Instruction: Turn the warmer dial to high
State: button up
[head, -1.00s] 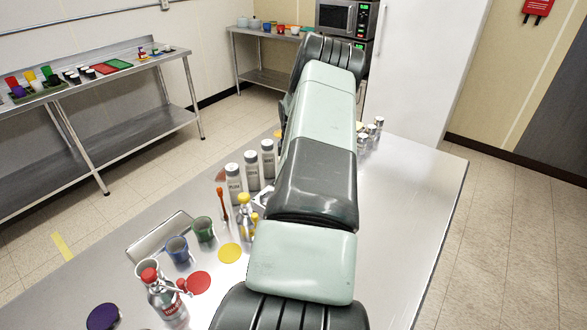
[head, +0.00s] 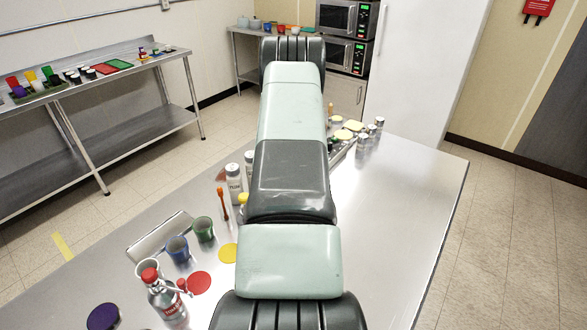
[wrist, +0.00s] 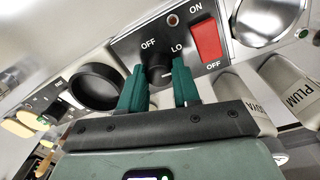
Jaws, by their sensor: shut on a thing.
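In the wrist view my gripper (wrist: 158,78) has its two green fingers on either side of the black warmer dial (wrist: 157,71) and is shut on it. The dial sits on a dark control panel (wrist: 128,45). "OFF" is printed at the dial's upper left and "LO" at its upper right; no high mark shows, and I cannot surely read the dial's setting. A red rocker switch (wrist: 207,42), marked ON and OFF, is right of the dial. In the head view my arm hides the gripper and the dial.
Labelled bottles, one reading PLUM (wrist: 290,82), stand close right of the fingers. A black round ring (wrist: 95,88) is to the left. In the head view, a red-capped bottle (head: 165,298) and cups stand left of my arm. The steel table (head: 400,210) is clear at right.

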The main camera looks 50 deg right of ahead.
jog(key=m, duration=0.5)
jog(key=shift+w+m, duration=0.1)
jog(key=shift+m, duration=0.2)
jog(key=m, duration=0.5)
jog(key=shift+d, duration=0.1)
jog(key=m, duration=0.5)
jog(key=shift+m+y, duration=0.3)
jog(key=shift+m, duration=0.1)
jog(key=m, duration=0.5)
jog(key=shift+m, duration=0.4)
jog(key=o, duration=1.1)
jog(key=shift+c, duration=0.2)
